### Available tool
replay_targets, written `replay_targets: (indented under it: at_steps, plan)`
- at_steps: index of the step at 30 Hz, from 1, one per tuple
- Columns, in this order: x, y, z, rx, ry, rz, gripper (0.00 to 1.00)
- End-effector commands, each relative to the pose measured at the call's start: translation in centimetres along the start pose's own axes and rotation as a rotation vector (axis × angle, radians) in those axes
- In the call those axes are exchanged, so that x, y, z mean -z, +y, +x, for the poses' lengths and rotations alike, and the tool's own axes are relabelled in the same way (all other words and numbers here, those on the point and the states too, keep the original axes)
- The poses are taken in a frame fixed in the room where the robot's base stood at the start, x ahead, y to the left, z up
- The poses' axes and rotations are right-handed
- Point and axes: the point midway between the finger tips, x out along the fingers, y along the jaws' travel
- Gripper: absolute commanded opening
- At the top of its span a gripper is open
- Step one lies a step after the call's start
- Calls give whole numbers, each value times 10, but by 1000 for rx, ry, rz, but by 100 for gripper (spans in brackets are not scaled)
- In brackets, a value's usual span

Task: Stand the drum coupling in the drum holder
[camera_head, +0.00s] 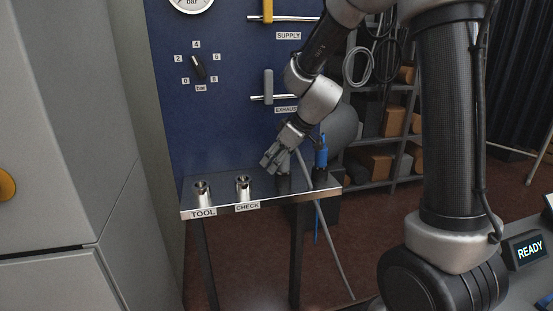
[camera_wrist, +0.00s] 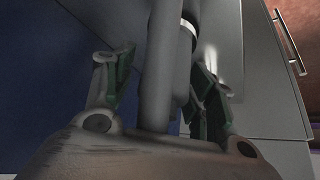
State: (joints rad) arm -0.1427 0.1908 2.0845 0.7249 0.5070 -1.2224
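My gripper (camera_head: 270,163) reaches down and left over the right part of the metal shelf. In the wrist view a grey cylinder (camera_wrist: 160,65) runs between the fingers (camera_wrist: 165,75), with a second grey cylinder with a pale ring (camera_wrist: 188,35) beside it. These may be the drum coupling and its hose; I cannot tell whether the fingers press on them. A grey hose (camera_head: 326,228) runs from beside my gripper down to the floor. Below the gripper a dark upright holder (camera_head: 283,184) stands on the shelf, perhaps the drum holder. A blue coupling (camera_head: 321,152) stands upright in another dark holder (camera_head: 320,178).
Metal sockets stand above the TOOL label (camera_head: 203,213) and CHECK label (camera_head: 248,208). The blue panel (camera_head: 225,120) rises behind the shelf (camera_head: 222,203). A grey drum (camera_head: 343,128) and storage racks lie behind at right. A grey cabinet (camera_head: 60,130) bounds the left. A READY display (camera_head: 527,252) is at right.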

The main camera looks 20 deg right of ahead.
Motion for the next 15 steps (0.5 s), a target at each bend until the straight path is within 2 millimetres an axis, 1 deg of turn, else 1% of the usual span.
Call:
replay_targets:
  at_steps: [8, 11, 14, 15]
  plan:
    - [0, 0, -2, 0, 1, 0, 57]
    - [1, 0, -12, -2, 4, -1, 57]
    - [1, 1, -31, -3, 4, -1, 57]
    - [1, 1, -40, -4, 5, -1, 57]
